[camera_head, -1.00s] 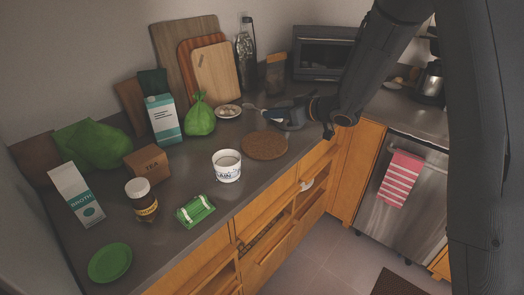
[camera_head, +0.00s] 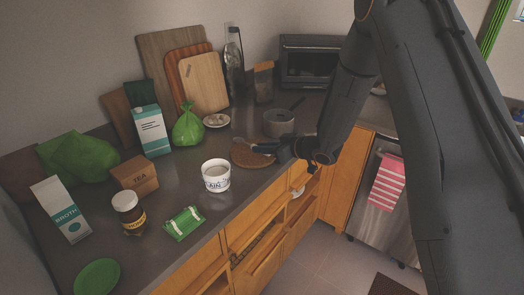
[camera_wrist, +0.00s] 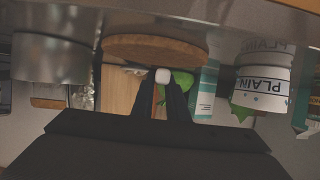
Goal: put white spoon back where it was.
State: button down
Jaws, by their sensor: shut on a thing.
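My gripper (camera_head: 258,147) reaches in from the right, over or beside the round cork mat (camera_head: 243,158) on the counter. It is shut on the white spoon (camera_head: 239,140), which shows as a small pale tip beyond the fingers. In the wrist view, which looks upside down, the white end of the spoon (camera_wrist: 162,75) sits between the dark fingertips (camera_wrist: 163,90). The rest of the spoon is hidden by the gripper. The cork mat also shows in the wrist view (camera_wrist: 155,46). I cannot tell the spoon's height above the mat.
A grey pot (camera_head: 279,123) stands behind my gripper. A white tub (camera_head: 216,176) stands front left of the mat. A small dish (camera_head: 216,121) and green bag (camera_head: 188,126) are behind. Cutting boards (camera_head: 204,82) lean on the wall. Counter between tub and mat is bare.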

jog(key=shift+f, duration=0.8)
jog(key=shift+f, duration=0.3)
jog(key=c, duration=1.7)
grip_release()
jog(key=shift+f, duration=0.1)
jog(key=shift+c, duration=0.2)
